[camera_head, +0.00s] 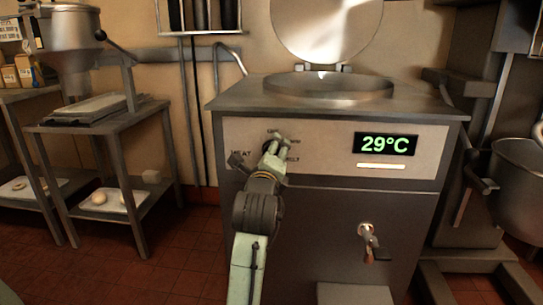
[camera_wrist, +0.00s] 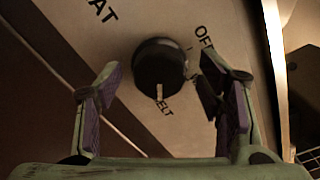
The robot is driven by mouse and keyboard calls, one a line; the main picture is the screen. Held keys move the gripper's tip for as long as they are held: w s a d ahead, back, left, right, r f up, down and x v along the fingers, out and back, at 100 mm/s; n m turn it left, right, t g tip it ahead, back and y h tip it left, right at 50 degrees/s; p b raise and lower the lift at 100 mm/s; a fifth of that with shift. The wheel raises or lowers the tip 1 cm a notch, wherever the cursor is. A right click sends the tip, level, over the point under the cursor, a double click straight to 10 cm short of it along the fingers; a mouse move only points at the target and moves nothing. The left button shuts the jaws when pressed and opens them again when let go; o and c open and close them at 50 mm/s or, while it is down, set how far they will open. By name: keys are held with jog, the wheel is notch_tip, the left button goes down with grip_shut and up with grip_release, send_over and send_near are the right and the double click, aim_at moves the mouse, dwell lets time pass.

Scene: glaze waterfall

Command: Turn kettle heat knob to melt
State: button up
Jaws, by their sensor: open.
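The kettle (camera_head: 330,210) is a steel cabinet with a front panel. Its dark round heat knob (camera_wrist: 158,62) shows clearly in the wrist view, with a pale pointer mark on its lower side directed at the partly visible MELT label (camera_wrist: 163,107). The OFF label (camera_wrist: 204,37) is at the knob's upper right. My gripper (camera_wrist: 163,88) is open, one finger on each side of the knob, with gaps visible on both sides. In the head view my gripper (camera_head: 272,146) is at the panel and hides most of the knob.
The green display (camera_head: 385,145) reads 29°C. The kettle's round lid (camera_head: 328,25) stands raised above the open pan (camera_head: 328,86). A tap (camera_head: 369,238) sticks out from the lower front. A steel side table (camera_head: 105,119) stands left, and a mixer bowl (camera_head: 522,185) right.

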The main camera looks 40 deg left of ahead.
jog(key=v, duration=1.2)
dwell(0.4)
